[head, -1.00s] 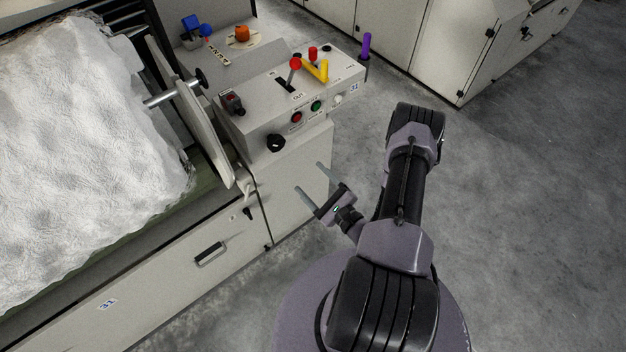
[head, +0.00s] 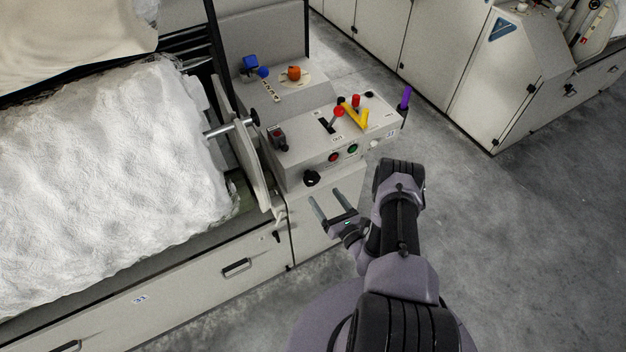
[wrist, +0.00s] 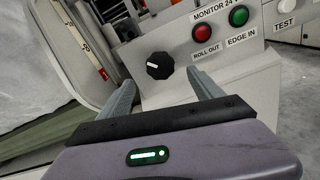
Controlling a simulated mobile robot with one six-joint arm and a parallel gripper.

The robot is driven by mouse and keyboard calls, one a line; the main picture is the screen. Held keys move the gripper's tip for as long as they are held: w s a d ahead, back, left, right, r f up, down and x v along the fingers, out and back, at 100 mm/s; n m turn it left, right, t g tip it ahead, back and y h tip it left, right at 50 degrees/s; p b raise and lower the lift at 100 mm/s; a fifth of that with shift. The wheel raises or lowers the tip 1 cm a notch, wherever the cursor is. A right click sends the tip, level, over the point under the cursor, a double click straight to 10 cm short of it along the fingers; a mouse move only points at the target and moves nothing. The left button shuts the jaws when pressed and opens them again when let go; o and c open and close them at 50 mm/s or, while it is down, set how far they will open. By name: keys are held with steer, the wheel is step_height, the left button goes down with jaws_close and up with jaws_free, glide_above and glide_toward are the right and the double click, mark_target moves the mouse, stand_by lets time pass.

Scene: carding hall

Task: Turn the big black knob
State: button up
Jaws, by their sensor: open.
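The big black knob (head: 311,178) sits on the front face of the grey control box, low at its left end. In the wrist view the knob (wrist: 159,65) shows a white pointer line on its face, pointing left and slightly up. My gripper (head: 331,195) is open and empty, just in front of and below the knob in the head view. In the wrist view its two fingers (wrist: 160,82) stand apart, with the knob seen between and beyond their tips. I see no contact between the fingers and the knob.
Red (wrist: 202,33) and green (wrist: 239,15) buttons sit right of the knob. Open floor lies right.

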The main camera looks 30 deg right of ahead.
mark_target(314, 182)
steer(key=w+b, duration=0.1)
steer(key=w, duration=0.8)
steer(key=shift+w+a+b, duration=0.1)
steer(key=shift+a+b, duration=0.05)
steer(key=shift+b, duration=0.25)
steer(key=shift+c, duration=0.4)
steer(key=c, duration=1.3)
steer(key=n, duration=0.3)
steer(key=shift+n+b, duration=0.4)
steer(key=shift+n, duration=2.6)
